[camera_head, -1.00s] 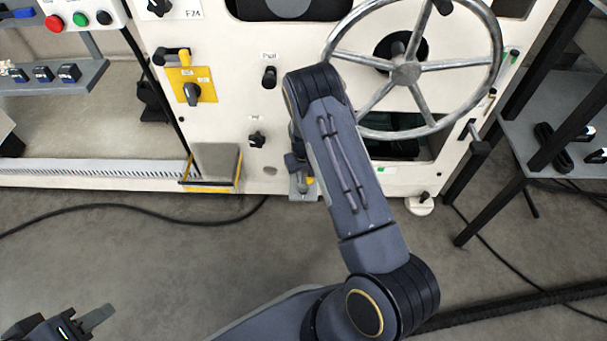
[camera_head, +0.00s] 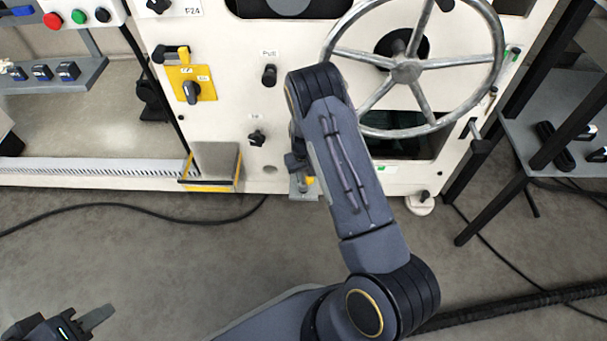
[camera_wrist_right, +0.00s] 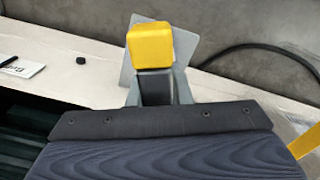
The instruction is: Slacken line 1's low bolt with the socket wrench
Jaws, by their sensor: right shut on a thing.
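My right gripper (camera_wrist_right: 155,90) is shut on a tool with a square yellow end (camera_wrist_right: 150,44) and a dark stem, seen in the right wrist view. I take it to be the socket wrench; its working end is hidden. In the head view my right forearm covers most of this gripper, and only a bit of yellow (camera_head: 309,181) shows beside it, low on the machine front, above a small grey plate (camera_head: 303,194). The low bolt is not visible. My left gripper (camera_head: 98,318) is at the bottom left, away from the machine; its opening is unclear.
The cream machine panel (camera_head: 225,110) carries a large spoked handwheel (camera_head: 406,71), a yellow switch plate (camera_head: 204,83) and black knobs. A grey box with yellow edging (camera_head: 215,162) juts out at left. A black-framed shelf (camera_head: 560,135) stands at right. A cable (camera_head: 130,207) crosses the floor.

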